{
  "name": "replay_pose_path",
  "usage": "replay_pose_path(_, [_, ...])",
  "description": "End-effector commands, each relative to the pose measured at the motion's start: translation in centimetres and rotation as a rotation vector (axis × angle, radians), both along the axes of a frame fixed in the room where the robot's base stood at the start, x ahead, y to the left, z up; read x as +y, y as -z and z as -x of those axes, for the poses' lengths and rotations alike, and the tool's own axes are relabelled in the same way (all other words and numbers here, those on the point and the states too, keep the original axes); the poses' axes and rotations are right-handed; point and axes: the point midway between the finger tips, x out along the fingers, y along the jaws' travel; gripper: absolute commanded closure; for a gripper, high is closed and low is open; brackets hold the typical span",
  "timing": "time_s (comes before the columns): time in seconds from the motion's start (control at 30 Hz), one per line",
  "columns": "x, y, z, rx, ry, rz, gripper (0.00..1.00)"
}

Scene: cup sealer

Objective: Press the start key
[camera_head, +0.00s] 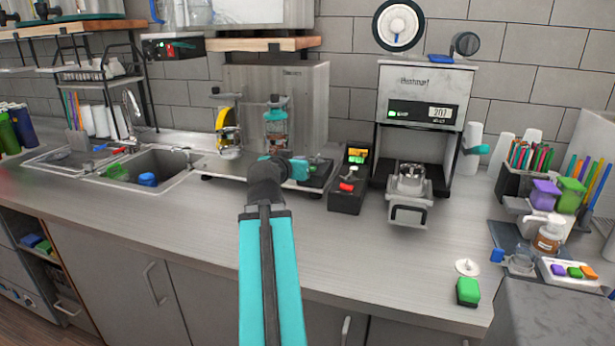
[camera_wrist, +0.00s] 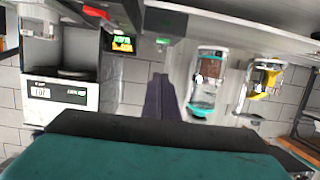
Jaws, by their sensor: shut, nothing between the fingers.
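The cup sealer (camera_head: 424,97) stands upright against the wall, right of centre in the head view. Its dark front panel has a lit green key (camera_head: 392,114) on the left and a numeric display (camera_head: 439,112) on the right. The key's lettering is too small to read surely. The sealer also shows upside down at the left of the wrist view (camera_wrist: 62,92). My gripper (camera_wrist: 160,80) is shut and empty. In the head view, it is partly hidden by my wrist, in front of the steel machine and left of the sealer, apart from the key.
A small black box (camera_head: 347,194) with a red button and lit display stands left of the sealer. A steel machine (camera_head: 300,85) with yellow and teal handled parts is behind my arm. A metal cup holder (camera_head: 408,213) juts from the sealer.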

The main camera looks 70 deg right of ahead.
Motion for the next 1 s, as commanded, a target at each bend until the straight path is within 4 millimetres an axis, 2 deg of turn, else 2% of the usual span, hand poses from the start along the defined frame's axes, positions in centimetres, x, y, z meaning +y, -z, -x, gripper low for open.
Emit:
replay_pose_path(0.03, [-0.2,0.0,0.6,-0.004,0.009,0.01,1.0])
replay_pose_path(0.2, [-0.4,-0.5,1.3,-0.008,0.019,0.02,1.0])
replay_pose_path(0.67, [-0.9,-0.5,1.7,-0.007,0.026,0.019,1.0])
replay_pose_path(1.0, [-1.9,-0.5,1.7,-0.005,0.028,0.018,1.0])
